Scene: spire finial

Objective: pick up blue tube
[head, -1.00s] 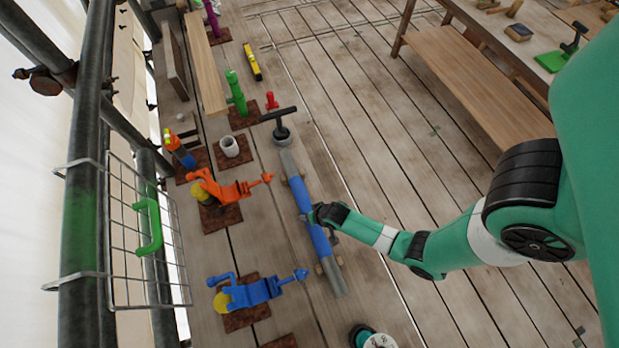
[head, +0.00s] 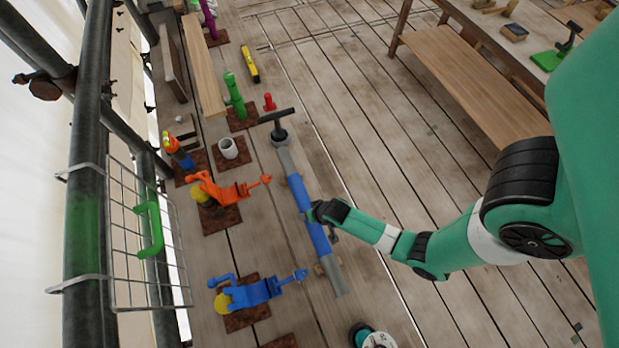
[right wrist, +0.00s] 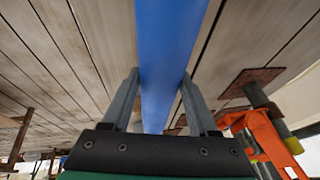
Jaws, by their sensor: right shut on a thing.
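The blue tube (head: 320,239) is a long pole with a blue middle and grey ends. In the head view it runs from beside the black T-handled piece (head: 279,124) down toward the bottom of the picture. My right gripper (head: 318,212) is shut around its blue middle. In the right wrist view the tube (right wrist: 168,50) passes between the two grey fingers (right wrist: 157,100). A small wooden block shows beside its lower part; I cannot tell whether the tube touches it. My left gripper is not in view.
Left of the tube stand an orange clamp-like piece (head: 222,190), a blue one (head: 255,292), a white cup (head: 229,148) and a green post (head: 233,92). A wire basket (head: 148,240) hangs on the railing. A wooden bench (head: 470,90) stands at upper right.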

